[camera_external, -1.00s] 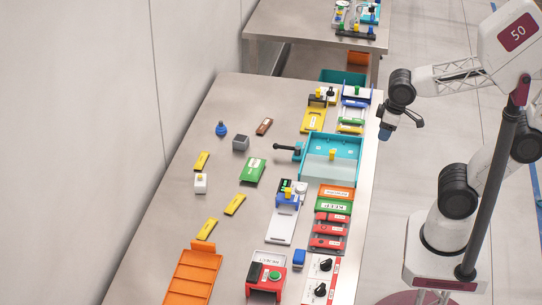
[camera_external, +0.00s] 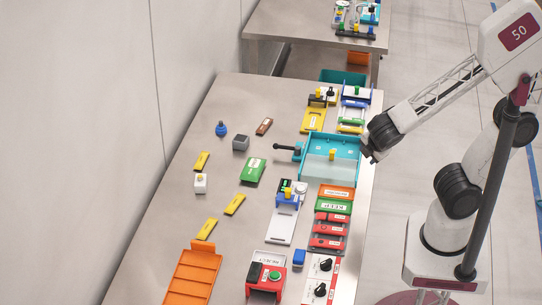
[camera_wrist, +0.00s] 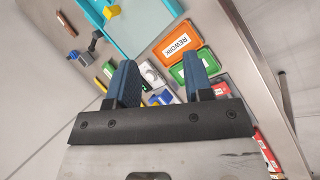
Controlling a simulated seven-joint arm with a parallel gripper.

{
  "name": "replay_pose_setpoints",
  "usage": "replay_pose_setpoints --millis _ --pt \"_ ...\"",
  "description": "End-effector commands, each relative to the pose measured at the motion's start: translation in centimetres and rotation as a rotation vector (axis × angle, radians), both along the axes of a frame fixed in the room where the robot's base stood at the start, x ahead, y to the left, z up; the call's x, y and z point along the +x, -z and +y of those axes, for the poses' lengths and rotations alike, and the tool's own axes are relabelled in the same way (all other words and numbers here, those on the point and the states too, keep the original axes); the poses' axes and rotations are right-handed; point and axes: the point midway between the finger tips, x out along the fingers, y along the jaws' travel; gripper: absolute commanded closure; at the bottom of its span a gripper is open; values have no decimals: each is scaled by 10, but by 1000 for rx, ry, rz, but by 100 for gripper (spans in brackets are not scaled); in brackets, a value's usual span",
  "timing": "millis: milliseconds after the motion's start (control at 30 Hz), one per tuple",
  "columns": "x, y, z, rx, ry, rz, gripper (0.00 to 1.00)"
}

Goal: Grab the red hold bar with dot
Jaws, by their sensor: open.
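Several red bars with white labels lie in a column in the external view, below a green plate; I mark the middle red bar (camera_external: 328,230). Which of them bears the dot is too small to tell. A red piece with a white label (camera_wrist: 266,150) shows at the lower right of the wrist view, partly cut off by my gripper. My gripper (camera_wrist: 162,75) has its two blue fingers apart with nothing held between them. In the external view my arm's end is by the right side of the teal tray, above and right of the red bars, apart from them.
The orange REWORK plate (camera_wrist: 180,42) and a green plate (camera_external: 333,206) lie just above the red bars. The teal tray (camera_external: 314,178) stands beyond them. Black knobs (camera_external: 326,265) and a red block with a green button (camera_external: 265,283) are nearer.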

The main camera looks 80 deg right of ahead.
Motion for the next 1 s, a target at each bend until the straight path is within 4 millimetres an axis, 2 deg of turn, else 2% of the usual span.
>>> replay_pose_setpoints --millis 267,567,1000 --pt "17 21 27 -209 -306 43 53" --pt "33 43 67 -436 -640 68 53" --pt "41 79 147 -770 -1138 64 53"
